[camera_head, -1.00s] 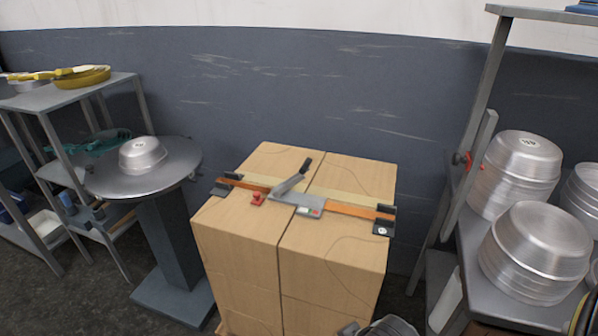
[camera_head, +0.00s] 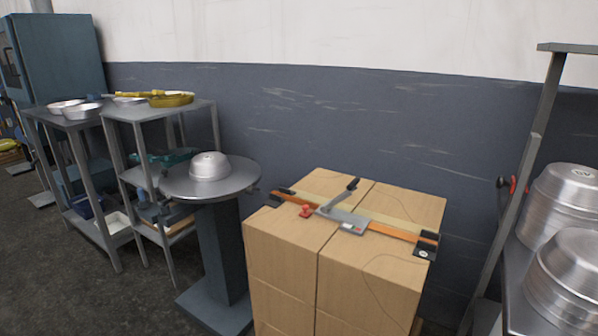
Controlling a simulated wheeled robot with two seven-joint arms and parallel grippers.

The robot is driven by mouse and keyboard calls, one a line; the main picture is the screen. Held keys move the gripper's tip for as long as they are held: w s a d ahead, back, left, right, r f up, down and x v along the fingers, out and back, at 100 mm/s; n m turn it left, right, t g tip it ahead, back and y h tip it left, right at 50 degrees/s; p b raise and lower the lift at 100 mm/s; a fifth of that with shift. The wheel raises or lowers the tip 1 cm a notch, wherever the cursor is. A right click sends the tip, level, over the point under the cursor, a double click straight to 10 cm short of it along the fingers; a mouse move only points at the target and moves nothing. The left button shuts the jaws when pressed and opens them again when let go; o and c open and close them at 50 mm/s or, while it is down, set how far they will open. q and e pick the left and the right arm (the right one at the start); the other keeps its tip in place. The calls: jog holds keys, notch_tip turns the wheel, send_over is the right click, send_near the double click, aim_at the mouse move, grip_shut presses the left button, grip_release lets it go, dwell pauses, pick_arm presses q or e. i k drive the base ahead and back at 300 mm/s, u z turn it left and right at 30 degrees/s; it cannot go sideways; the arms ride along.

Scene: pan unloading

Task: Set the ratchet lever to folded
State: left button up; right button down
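The ratchet (camera_head: 343,220) sits on an orange strap (camera_head: 390,231) across the top of a stack of cardboard boxes (camera_head: 290,236). Its lever (camera_head: 339,196) has a black grip and stands tilted up, away from the ratchet body, so it is raised, not flat. A red piece (camera_head: 306,211) lies beside the strap, left of the ratchet. Black corner pieces sit at both strap ends. Neither of my grippers shows in the head view.
A round grey pedestal table (camera_head: 176,184) with an upturned metal pan (camera_head: 209,166) stands left of the boxes. Grey shelves (camera_head: 130,110) with pans are farther left. A rack at right holds stacked metal pans (camera_head: 566,205). Open floor (camera_head: 70,285) lies at the lower left.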

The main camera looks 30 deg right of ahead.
aim_at(351, 187)
jog(key=u, duration=0.05)
jog(key=i, duration=0.9)
jog(key=z, duration=1.05)
jog(key=i, duration=0.55)
jog(key=z, duration=0.6)
